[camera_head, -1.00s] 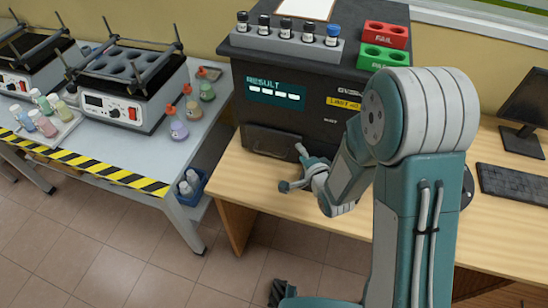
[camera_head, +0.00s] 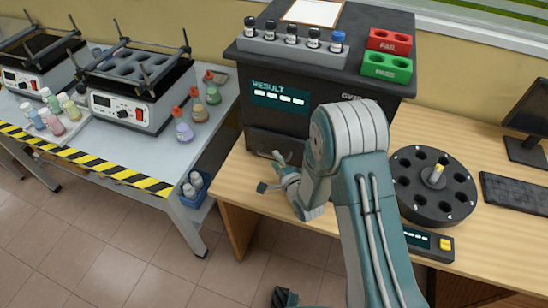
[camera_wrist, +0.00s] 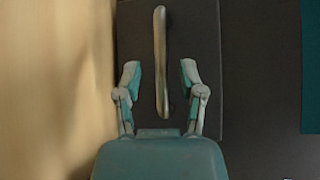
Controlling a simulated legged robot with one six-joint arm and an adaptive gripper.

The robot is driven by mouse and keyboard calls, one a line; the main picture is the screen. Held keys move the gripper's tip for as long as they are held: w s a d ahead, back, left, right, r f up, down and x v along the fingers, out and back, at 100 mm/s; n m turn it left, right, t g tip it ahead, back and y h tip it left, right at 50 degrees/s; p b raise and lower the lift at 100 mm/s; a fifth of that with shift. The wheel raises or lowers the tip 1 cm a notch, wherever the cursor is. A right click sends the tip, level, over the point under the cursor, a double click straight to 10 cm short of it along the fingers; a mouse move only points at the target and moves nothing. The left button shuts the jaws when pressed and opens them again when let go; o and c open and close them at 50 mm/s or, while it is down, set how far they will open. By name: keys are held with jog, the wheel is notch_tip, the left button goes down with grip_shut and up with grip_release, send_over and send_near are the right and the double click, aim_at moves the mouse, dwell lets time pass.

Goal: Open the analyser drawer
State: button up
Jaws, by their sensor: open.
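The dark analyser (camera_head: 330,80) stands on the wooden desk with a lit "RESULT" display. Its drawer front (camera_head: 262,138) is low on the near face and looks shut, partly hidden by my gripper. My gripper (camera_head: 269,172) is open and empty in front of it. In the wrist view, the drawer's pale bar handle (camera_wrist: 160,45) runs upright in the picture against the dark drawer panel (camera_wrist: 200,25). The two fingers of my gripper (camera_wrist: 160,72) are on either side of the handle, with a gap at each side. Their depth relative to it is unclear.
A vial rack (camera_head: 290,50), red block (camera_head: 389,40) and green block (camera_head: 386,68) sit on the analyser. A black carousel (camera_head: 433,208) stands on the desk at right, near a keyboard (camera_head: 515,196). A lab bench (camera_head: 140,165) stands at left across a gap.

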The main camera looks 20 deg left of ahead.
jog(key=shift+x, duration=0.85)
grip_shut()
